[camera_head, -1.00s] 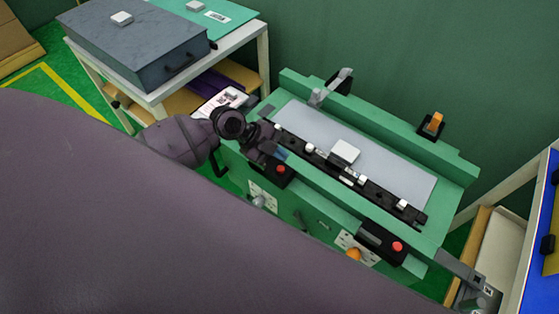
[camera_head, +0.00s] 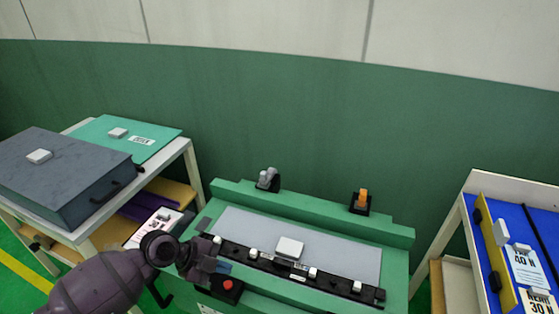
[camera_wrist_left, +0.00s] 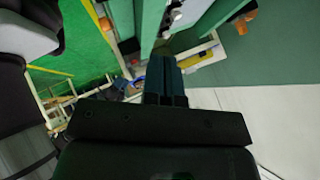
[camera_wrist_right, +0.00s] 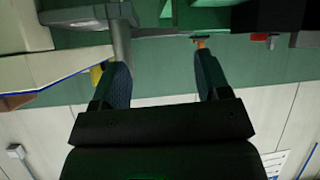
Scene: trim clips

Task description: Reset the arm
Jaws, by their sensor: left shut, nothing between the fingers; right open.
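My left arm comes in from the lower left in the head view. Its gripper (camera_head: 220,267) is at the left end of the black clip rail, over the front of the green bench (camera_head: 398,240). The left wrist view shows its fingers (camera_wrist_left: 166,75) shut together with nothing between them. My right gripper (camera_wrist_right: 160,70) shows only in the right wrist view. Its two fingers are wide apart with nothing between them; bench parts and a grey post show beyond. The black rail (camera_head: 325,284) carries several small white clips, with a larger white block (camera_head: 289,247) beside it.
A grey clamp-like part (camera_head: 267,179) and an orange-topped switch (camera_head: 361,200) stand on the bench's back ledge. A red button (camera_head: 228,285) is near my left gripper. A table with a dark grey case (camera_head: 65,180) stands left; a blue-topped rack (camera_head: 515,250) stands right.

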